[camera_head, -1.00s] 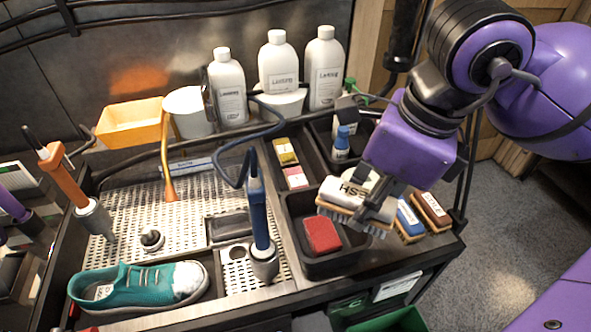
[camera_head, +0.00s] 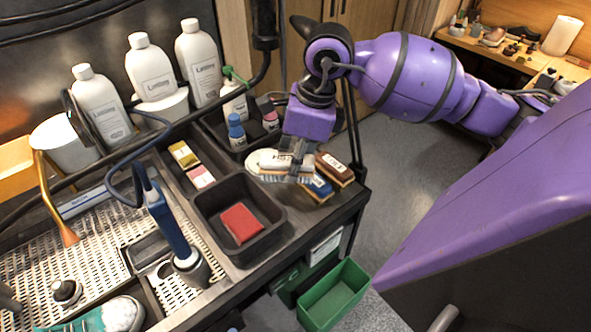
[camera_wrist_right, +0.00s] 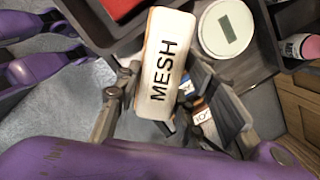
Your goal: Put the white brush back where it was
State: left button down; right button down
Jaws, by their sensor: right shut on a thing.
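The white brush (camera_head: 285,163), marked MESH, is in my right gripper (camera_head: 298,172), with its bristles facing down. It is over the right end of the bench, just left of a blue brush (camera_head: 318,187) and a brown brush (camera_head: 334,168). In the right wrist view the brush (camera_wrist_right: 165,62) lies between the two fingers (camera_wrist_right: 165,105), with its lettering toward the camera. I cannot tell whether its bristles touch the bench. My left gripper is not in view.
A round white tin (camera_wrist_right: 227,28) is close beside the brush. A black tray (camera_head: 273,245) with a red block (camera_head: 241,223) is to its left. Bottles (camera_head: 198,62) stand behind. A green bin (camera_head: 333,295) is below the bench front.

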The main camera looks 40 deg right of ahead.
jog(key=x, duration=0.3)
jog(key=shift+s+d+f, duration=0.15)
jog(key=shift+d+f, duration=0.05)
jog(key=shift+d, duration=0.1)
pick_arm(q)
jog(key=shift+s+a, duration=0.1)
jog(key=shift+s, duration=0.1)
pick_arm(e)
jog(key=shift+f, duration=0.6)
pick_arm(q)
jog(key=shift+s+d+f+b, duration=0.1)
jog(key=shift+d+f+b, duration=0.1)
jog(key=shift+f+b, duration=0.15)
pick_arm(e)
jog(key=c, duration=1.5)
grip_release()
jog(key=shift+c, duration=0.2)
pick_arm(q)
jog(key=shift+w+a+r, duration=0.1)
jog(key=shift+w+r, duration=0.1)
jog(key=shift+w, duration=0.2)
pick_arm(e)
jog(key=o, duration=0.4)
